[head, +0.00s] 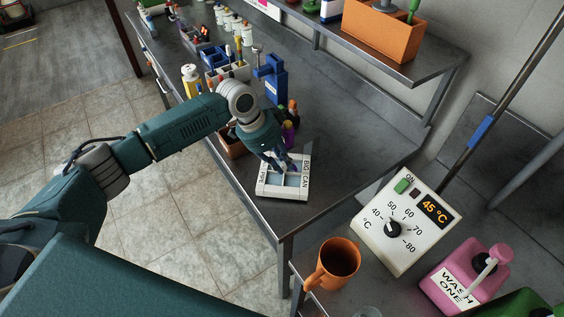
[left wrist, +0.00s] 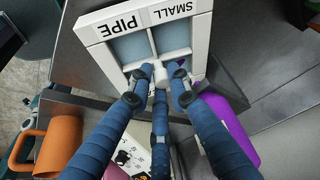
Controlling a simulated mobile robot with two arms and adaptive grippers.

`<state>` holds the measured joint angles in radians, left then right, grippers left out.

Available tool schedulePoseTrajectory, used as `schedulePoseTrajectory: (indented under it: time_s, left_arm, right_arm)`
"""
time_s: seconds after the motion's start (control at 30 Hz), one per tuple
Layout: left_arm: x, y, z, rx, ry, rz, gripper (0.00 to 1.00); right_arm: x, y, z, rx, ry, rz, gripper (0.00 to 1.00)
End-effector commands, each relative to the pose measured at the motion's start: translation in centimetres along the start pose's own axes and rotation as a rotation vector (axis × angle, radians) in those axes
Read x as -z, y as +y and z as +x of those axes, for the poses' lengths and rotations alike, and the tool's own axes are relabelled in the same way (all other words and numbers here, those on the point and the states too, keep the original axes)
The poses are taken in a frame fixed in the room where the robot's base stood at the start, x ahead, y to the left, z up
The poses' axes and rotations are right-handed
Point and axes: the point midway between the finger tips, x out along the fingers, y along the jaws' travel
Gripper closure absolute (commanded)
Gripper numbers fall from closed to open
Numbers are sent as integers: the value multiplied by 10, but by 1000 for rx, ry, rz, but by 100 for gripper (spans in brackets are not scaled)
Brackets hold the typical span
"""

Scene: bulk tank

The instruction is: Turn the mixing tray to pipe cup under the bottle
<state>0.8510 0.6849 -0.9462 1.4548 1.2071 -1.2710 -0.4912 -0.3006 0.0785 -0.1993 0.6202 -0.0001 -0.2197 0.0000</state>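The mixing tray (head: 268,192) is a white square frame with pale blue cups, lying flat near the bench's front corner. In the head view its PIPE label is on the left side and BIG CAN on the right. The left wrist view shows the tray (left wrist: 200,38) with the PIPE and SMALL labels upside down. My left gripper (head: 284,166) reaches down over the tray's middle. Its three blue fingers (left wrist: 160,78) close around a white central knob. A purple bottle (head: 289,133) stands just behind the tray, partly hidden by my gripper. My right gripper is not in view.
A blue stand (head: 272,78) and tool holders are farther back on the bench. An orange mug (head: 338,262), a white 45 °C heater box (head: 405,222) and a pink wash bottle (head: 466,275) are at the lower right. The bench right of the tray is clear.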

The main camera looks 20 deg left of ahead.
Motion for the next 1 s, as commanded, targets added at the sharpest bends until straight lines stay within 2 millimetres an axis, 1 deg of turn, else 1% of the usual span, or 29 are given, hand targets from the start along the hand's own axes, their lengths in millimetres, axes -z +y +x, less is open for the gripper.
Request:
schedulePoseTrajectory:
  time_s: [0.03,0.07,0.1,0.43,0.57,0.67,0.9,1.0]
  left_arm:
    - [8,-7,-7,17,19,1,74]
    - [8,-7,-6,17,19,1,68]
    - [7,-6,-6,17,18,1,66]
    - [5,-4,-4,10,13,1,66]
    - [5,-4,-11,10,13,1,66]
    - [4,-4,-26,11,13,2,66]
    - [4,-4,-79,15,15,2,66]
    - [3,-4,-97,14,14,1,66]
  right_arm:
    - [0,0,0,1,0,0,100]
    - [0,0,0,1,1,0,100]
    - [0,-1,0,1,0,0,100]
    - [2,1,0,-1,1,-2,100]
    - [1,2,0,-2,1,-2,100]
    - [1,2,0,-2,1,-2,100]
    - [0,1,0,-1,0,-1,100]
    - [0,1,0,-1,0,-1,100]
